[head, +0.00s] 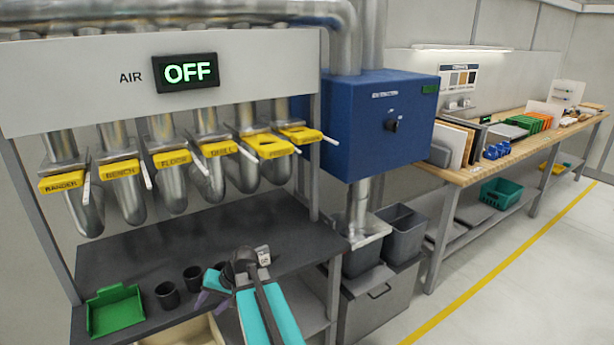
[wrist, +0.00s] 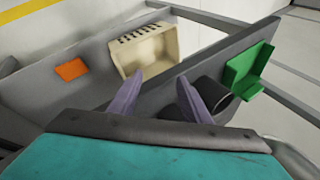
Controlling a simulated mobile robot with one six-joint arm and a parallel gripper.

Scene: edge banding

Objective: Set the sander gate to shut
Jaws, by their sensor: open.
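A row of yellow-labelled gates hangs on metal pipes under a white panel in the head view. The leftmost gate (head: 62,182) has a label that reads like BANDER or SANDER; I cannot tell which. Its pale lever (head: 87,187) points nearly straight down. The rightmost gate (head: 300,134) has a label too small to read, and its lever (head: 329,139) slants out to the right. My gripper (head: 212,290) is low over the bench, below and apart from the gates. In the wrist view its two purple fingers (wrist: 160,98) are spread with nothing between them.
A sign (head: 187,72) beside the word AIR reads OFF. Dark cups (head: 167,294) and a green tray (head: 115,311) stand on the dark bench. A beige box (wrist: 150,50) and an orange piece (wrist: 71,69) show in the wrist view. A blue cabinet (head: 370,110) stands right.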

